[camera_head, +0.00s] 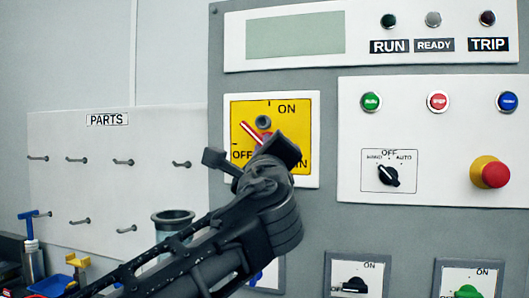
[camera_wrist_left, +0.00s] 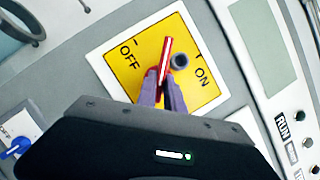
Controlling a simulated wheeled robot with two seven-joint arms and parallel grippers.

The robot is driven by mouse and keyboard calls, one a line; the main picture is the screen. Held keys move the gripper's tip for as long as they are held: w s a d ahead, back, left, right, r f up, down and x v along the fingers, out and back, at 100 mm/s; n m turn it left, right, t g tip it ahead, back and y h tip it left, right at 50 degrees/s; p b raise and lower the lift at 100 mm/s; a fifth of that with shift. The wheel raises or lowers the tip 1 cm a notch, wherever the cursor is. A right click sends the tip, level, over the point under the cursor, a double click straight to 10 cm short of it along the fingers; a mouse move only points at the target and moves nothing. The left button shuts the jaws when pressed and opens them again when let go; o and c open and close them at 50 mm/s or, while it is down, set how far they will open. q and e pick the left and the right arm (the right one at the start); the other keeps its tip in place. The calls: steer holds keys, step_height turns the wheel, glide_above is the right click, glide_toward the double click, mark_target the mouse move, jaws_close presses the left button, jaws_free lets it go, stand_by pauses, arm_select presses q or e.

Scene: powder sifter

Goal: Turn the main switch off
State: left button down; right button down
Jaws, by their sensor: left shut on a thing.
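The main switch is a yellow plate (camera_head: 303,135) marked ON at the top and OFF at the lower left, with a red handle (camera_head: 250,131). In the head view the handle slants toward the upper left, between the two marks. The plate (camera_wrist_left: 205,92) and red handle (camera_wrist_left: 167,52) also show in the left wrist view. My left gripper (camera_head: 265,143) is in front of the plate. Its fingers (camera_wrist_left: 163,82) are shut on the handle's near part, which they partly hide. My right gripper is in neither view.
A small dark round post (camera_head: 263,122) stands beside the handle. To the right are a selector knob (camera_head: 389,176) and a red emergency button (camera_head: 495,174). Lower switches (camera_head: 357,285) line the panel. A parts board (camera_head: 60,150) with hooks is at left.

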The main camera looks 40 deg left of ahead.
arm_select(q)
steer(key=n+g, duration=0.1)
steer(key=n, duration=0.2)
steer(key=n+g+p, duration=0.1)
steer(key=n, duration=0.2)
steer(key=n+g+p, duration=0.1)
steer(key=n, duration=0.2)
steer(key=shift+d+r+g, duration=0.1)
steer(key=shift+r+g, duration=0.15)
steer(key=shift+g, duration=0.05)
steer(key=shift+n, duration=0.3)
steer(key=c, duration=1.5)
jaws_free()
steer(key=shift+o, duration=0.2)
